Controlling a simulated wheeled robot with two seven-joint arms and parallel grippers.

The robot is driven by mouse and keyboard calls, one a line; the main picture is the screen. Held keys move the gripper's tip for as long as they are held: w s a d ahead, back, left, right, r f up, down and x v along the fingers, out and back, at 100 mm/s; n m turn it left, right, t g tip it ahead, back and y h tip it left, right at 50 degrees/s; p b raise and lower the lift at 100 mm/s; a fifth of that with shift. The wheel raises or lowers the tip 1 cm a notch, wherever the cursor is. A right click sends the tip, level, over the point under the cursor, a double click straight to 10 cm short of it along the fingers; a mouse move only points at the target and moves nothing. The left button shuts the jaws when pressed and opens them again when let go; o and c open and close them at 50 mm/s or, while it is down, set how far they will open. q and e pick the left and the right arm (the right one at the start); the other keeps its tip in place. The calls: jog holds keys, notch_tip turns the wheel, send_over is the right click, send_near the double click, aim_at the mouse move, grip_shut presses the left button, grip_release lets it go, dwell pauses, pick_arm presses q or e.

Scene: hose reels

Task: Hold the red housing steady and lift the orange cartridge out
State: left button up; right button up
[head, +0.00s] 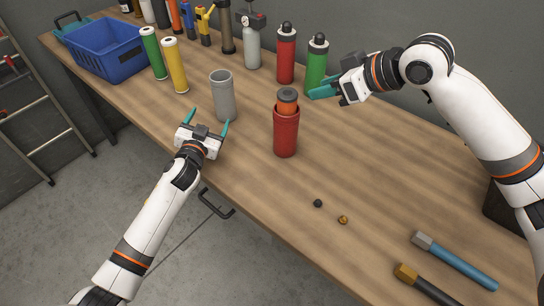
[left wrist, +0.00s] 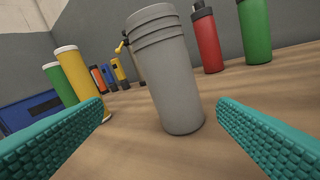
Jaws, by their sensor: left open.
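The red housing (head: 286,138) stands upright near the middle of the table in the head view. The orange cartridge (head: 288,108) sits in it, its upper part and dark grey cap showing above the rim; its lower part is hidden inside. My left gripper (head: 207,118) is open and empty, left of the housing and apart from it. It faces a grey ribbed cylinder, which stands just ahead between the teal fingers in the left wrist view. My right gripper (head: 323,92) is above the table, right of and behind the housing, touching neither; its finger gap is not clear.
The grey cylinder (head: 222,97) stands left of the housing. Red (head: 286,57) and green (head: 316,68) bottles stand behind. Yellow and green tubes and a blue crate (head: 110,50) are at left. Two small knobs (head: 318,203) and two hammers (head: 455,262) lie in front right.

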pick_arm(q)
jog(key=shift+h, duration=0.8)
jog(key=s+d, duration=0.2)
jog(key=d, duration=0.1)
jog(key=s+d, duration=0.1)
jog(key=d, duration=0.2)
jog(key=s+d+f, duration=0.1)
jog(key=s+d, duration=0.1)
jog(key=d, duration=0.1)
jog(key=shift+s, duration=0.3)
jog(key=n+h, duration=0.2)
send_near(288, 124)
jog(key=w+f, duration=0.2)
jog(key=f, duration=0.2)
jog(key=shift+w+a+f, duration=0.15)
jog(key=shift+w+a, duration=0.05)
jog(key=shift+w, duration=0.2)
jog(key=shift+w+d, duration=0.15)
jog(key=x, duration=1.1)
jog(key=shift+w+f, duration=0.15)
jog(key=shift+w, duration=0.15)
